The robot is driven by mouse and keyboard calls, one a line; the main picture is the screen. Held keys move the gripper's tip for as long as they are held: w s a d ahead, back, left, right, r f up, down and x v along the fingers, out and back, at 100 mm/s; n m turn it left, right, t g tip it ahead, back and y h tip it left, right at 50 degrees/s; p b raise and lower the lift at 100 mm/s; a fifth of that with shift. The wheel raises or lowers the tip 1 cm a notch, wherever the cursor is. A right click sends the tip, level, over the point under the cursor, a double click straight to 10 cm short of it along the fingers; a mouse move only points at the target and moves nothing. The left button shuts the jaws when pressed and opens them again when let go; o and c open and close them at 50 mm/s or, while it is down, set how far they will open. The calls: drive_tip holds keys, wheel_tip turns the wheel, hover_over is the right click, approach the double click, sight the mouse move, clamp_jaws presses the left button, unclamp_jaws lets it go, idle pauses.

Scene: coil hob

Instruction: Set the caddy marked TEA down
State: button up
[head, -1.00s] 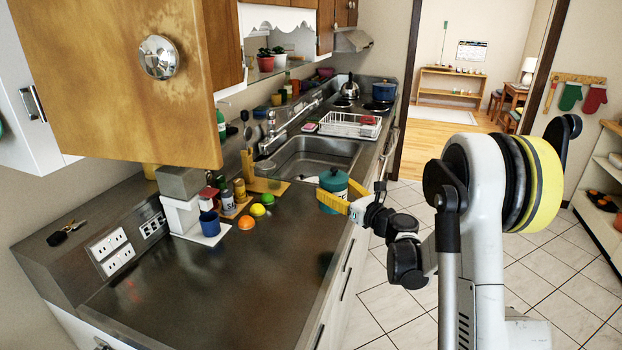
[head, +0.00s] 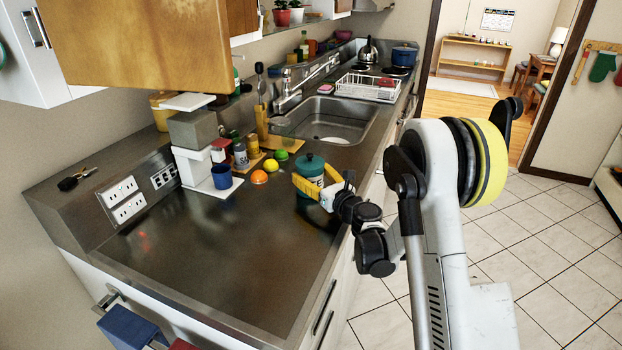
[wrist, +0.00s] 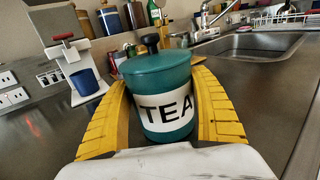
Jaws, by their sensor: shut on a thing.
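The caddy (head: 311,166) is a teal canister with a lid, a dark knob and a white label reading TEA. It is upright over the front part of the steel counter, near the sink's near corner. My gripper (head: 306,184) has its yellow fingers shut around its sides. In the wrist view the caddy (wrist: 158,72) stands between both fingers with the label facing my palm.
An orange (head: 259,177), a yellow fruit (head: 271,166) and a lime (head: 281,155) lie left of the caddy. A blue mug (head: 221,176) stands by a white machine (head: 193,165). The sink (head: 325,118) is beyond. The near counter is clear. A cabinet door (head: 140,45) hangs upper left.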

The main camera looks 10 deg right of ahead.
drive_tip(key=shift+r, duration=0.1)
drive_tip(key=shift+f, duration=0.25)
drive_tip(key=o, duration=1.4)
drive_tip(key=shift+r, duration=0.1)
drive_tip(key=shift+r, duration=0.1)
